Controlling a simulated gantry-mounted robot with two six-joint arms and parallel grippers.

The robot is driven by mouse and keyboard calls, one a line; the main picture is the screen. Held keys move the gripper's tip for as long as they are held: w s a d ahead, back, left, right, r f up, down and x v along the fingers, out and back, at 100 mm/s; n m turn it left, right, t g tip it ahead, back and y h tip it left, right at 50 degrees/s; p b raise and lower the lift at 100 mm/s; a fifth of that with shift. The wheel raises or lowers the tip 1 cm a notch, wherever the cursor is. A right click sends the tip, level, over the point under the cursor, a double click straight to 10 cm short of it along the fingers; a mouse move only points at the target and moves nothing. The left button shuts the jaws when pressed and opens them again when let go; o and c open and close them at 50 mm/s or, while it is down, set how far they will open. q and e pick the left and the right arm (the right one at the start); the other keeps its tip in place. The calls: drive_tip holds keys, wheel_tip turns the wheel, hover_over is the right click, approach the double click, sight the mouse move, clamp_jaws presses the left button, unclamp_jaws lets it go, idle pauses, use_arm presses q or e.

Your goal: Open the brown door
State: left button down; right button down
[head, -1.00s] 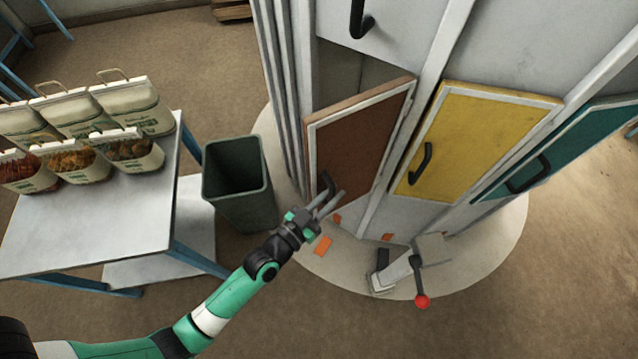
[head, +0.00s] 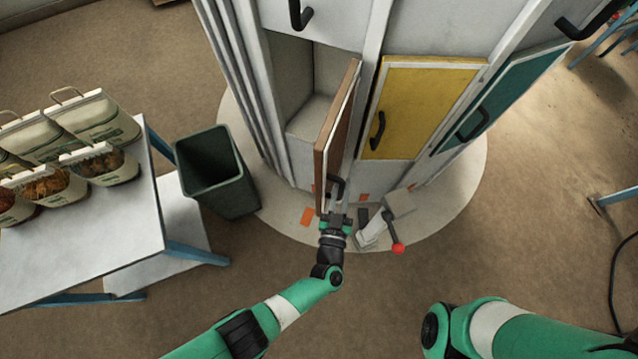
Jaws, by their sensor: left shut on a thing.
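The brown door (head: 339,127) stands swung well out from the cabinet, seen nearly edge-on. An empty pale compartment (head: 312,118) shows behind it on the left. The black handle (head: 341,184) is near the door's lower free edge. My left gripper (head: 338,205) is at this handle, shut on it; the fingers partly hide the contact. Of my right arm (head: 500,330), only green and white links show at the lower right; its gripper is out of view.
A yellow door (head: 422,108) and a teal door (head: 500,98) are shut to the right. A lever with a red knob (head: 398,248) stands at the cabinet's base. A dark green bin (head: 216,172) and a table (head: 90,235) with several sacks are left.

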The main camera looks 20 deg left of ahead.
use_arm(q)
drive_tip(key=shift+w+d+r, duration=0.1)
drive_tip(key=shift+d+r, duration=0.05)
drive_tip(key=shift+d, duration=0.25)
use_arm(e)
drive_tip(key=shift+w+a+f, duration=0.2)
drive_tip(key=shift+a+f, duration=0.1)
drive_tip(key=shift+a, duration=0.1)
use_arm(q)
drive_tip(key=c, duration=1.1)
unclamp_jaws()
